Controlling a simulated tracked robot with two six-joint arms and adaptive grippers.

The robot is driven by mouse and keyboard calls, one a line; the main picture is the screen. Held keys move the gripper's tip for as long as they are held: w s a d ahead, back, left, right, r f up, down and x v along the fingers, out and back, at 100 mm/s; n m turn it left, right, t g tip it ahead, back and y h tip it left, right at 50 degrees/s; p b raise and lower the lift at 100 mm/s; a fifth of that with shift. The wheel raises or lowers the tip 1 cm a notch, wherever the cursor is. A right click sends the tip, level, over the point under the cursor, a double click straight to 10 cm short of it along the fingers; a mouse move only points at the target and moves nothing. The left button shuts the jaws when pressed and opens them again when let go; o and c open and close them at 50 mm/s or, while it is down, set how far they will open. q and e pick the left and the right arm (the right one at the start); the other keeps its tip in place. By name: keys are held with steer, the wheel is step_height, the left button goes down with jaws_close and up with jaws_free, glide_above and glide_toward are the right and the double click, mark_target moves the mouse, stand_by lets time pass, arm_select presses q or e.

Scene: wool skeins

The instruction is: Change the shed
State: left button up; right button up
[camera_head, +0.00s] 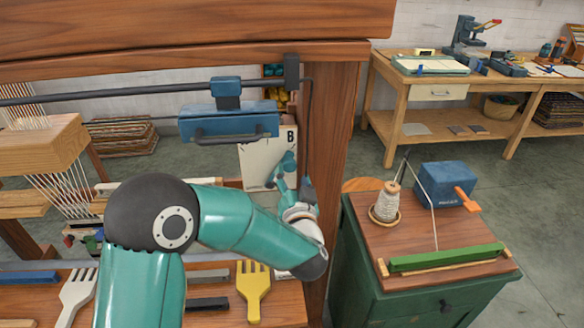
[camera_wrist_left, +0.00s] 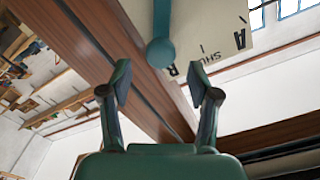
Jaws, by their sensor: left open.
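A loom of dark wood fills the left and top of the head view, with pale warp threads (camera_head: 62,185) at its left. A white card (camera_head: 258,165) marked B hangs beside its right post (camera_head: 335,150). In the left wrist view the card (camera_wrist_left: 225,50) shows a letter A and other lettering. A teal lever with a ball end (camera_wrist_left: 160,52) stands in front of it. My left gripper (camera_head: 289,183) is by the card's lower part. In the wrist view it (camera_wrist_left: 160,88) is open and empty, the ball just beyond its fingertips and apart from them. My right gripper is out of view.
A blue box (camera_head: 228,122) hangs from a dark rail. A yellow fork-like comb (camera_head: 253,290) and a white one (camera_head: 76,297) lie on the front board. A green cabinet (camera_head: 390,290) at right carries a thread cone (camera_head: 388,203) and blue winder (camera_head: 445,187). Clear floor lies behind it.

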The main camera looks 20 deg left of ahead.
arm_select(q)
steer(key=v, duration=0.6)
steer(key=shift+s+d, duration=0.2)
steer(key=shift+s, duration=0.1)
steer(key=s+d+f+g+h, duration=0.1)
steer(key=s+f+g+h, duration=0.25)
steer(key=f, duration=0.95)
steer(key=s+d+f+g+h, duration=0.25)
steer(key=f+g+h, duration=0.2)
steer(key=f, duration=0.95)
steer(key=s+d+f+n+g+h, duration=0.1)
steer(key=s+f+g+h, duration=0.1)
steer(key=s+f, duration=0.3)
steer(key=s+d+f+n+g+h, duration=0.1)
steer(key=s+f+g, duration=0.4)
steer(key=s, duration=0.9)
steer(key=shift+s+f+n+h, duration=0.25)
steer(key=shift+f+n+h, duration=0.15)
steer(key=shift+h, duration=0.2)
